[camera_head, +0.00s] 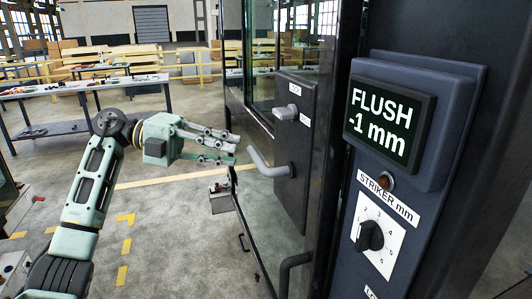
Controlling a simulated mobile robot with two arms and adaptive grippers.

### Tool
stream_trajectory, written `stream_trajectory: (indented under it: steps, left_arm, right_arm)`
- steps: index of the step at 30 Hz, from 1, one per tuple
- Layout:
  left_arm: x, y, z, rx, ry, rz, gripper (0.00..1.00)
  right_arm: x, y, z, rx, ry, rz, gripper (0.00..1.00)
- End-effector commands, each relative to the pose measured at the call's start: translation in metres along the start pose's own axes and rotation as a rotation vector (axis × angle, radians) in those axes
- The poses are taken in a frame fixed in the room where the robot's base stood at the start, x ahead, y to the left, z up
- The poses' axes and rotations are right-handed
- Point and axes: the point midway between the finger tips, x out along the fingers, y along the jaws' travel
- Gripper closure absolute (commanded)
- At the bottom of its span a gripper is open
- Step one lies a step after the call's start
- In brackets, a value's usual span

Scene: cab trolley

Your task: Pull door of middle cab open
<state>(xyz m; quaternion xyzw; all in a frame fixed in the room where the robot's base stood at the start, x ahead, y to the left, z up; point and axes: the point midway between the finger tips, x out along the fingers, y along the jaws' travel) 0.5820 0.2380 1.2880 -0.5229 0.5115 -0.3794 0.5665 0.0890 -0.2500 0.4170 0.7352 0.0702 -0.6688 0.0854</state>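The cab door (263,213) is a dark-framed glass door beside a dark post, and its lower part stands at the middle right. A dark lock plate (292,150) on it carries a grey bent lever handle (268,166). A small grey latch knob (286,112) sits above the handle. My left gripper (236,149) comes in from the left with its fingers pointing right at the handle. The fingers are apart with nothing between them, and a small gap seems to separate their tips from the handle. My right gripper is out of view.
The post carries a display (387,112) reading "FLUSH -1 mm" and a "STRIKER mm" dial (370,236). A dark curved bar (289,271) is low by the door. A workbench (85,85) stands at the back left. The floor left of the door is mostly clear.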

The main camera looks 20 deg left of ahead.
Motion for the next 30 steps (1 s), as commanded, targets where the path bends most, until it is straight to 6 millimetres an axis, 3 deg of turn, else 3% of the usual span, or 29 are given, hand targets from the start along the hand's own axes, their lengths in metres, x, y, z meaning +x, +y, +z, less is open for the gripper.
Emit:
stream_trajectory:
  steps: [8,13,24,30]
  left_arm:
    - [0.045,-0.003,-0.001,-0.002,0.005,-0.004,0.79]
    - [0.065,-0.002,0.0,-0.002,0.004,-0.006,0.79]
    - [0.072,0.0,0.0,-0.001,0.001,-0.005,0.79]
    - [0.072,0.0,0.0,-0.001,0.002,-0.005,0.96]
  right_arm:
    - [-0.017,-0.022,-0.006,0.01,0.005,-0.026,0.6]
    - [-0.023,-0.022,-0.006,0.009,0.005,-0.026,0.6]
    - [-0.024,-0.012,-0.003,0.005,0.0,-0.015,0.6]
    - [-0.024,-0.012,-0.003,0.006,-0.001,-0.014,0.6]
